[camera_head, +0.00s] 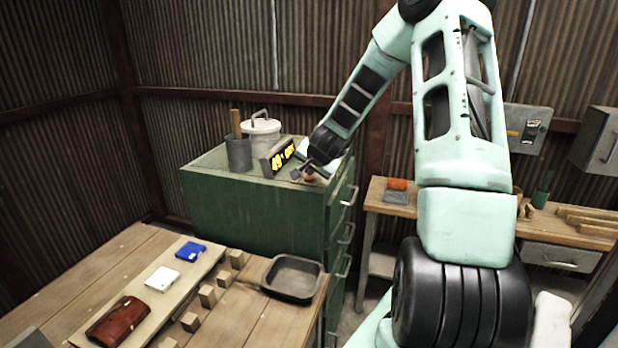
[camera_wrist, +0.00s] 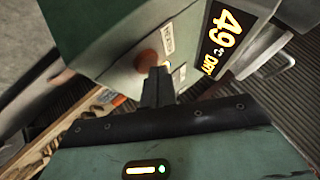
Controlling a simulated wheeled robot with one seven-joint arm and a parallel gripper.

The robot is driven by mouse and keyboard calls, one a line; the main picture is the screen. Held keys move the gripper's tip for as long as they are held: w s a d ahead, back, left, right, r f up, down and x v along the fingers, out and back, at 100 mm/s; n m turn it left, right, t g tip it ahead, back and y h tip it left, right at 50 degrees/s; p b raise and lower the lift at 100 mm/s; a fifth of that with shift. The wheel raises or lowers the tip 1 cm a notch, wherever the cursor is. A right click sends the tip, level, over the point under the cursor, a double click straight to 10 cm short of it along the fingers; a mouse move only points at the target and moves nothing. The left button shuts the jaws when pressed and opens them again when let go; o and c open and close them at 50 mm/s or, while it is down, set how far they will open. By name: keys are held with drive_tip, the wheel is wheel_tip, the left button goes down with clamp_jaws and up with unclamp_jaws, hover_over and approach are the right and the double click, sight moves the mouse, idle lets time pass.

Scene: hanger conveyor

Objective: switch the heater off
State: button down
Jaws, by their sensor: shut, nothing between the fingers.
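A red-orange round knob or button (camera_head: 309,179) sits on top of the green cabinet (camera_head: 250,215), in front of a dark display with yellow characters (camera_head: 278,158). In the wrist view the knob (camera_wrist: 148,61) stands beside a small label (camera_wrist: 168,39) too small to read surely, and the display (camera_wrist: 224,41) reads 49 °C DRY. My gripper (camera_head: 298,174) is shut and empty over the cabinet top. In the wrist view its fingertips (camera_wrist: 157,76) overlap the knob's lower right edge; I cannot tell whether they touch it. They hide part of the knob's surroundings.
A white lidded pot (camera_head: 261,135) and a grey cup (camera_head: 239,154) stand behind the display. A wooden table (camera_head: 130,260) at front left holds a black tray (camera_head: 292,278), wooden blocks and folded items. A workbench (camera_head: 440,210) stands at right.

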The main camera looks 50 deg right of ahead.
sight(310, 179)
drive_tip(key=shift+f, duration=0.1)
drive_tip(key=shift+f+b, duration=0.4)
drive_tip(key=shift+b, duration=0.1)
drive_tip(key=shift+r, duration=0.1)
idle(0.3)
drive_tip(key=shift+r, duration=0.35)
drive_tip(key=shift+p, duration=0.3)
wheel_tip(310, 179, up, 6)
drive_tip(key=p, duration=0.4)
drive_tip(key=shift+r, duration=0.1)
idle(0.4)
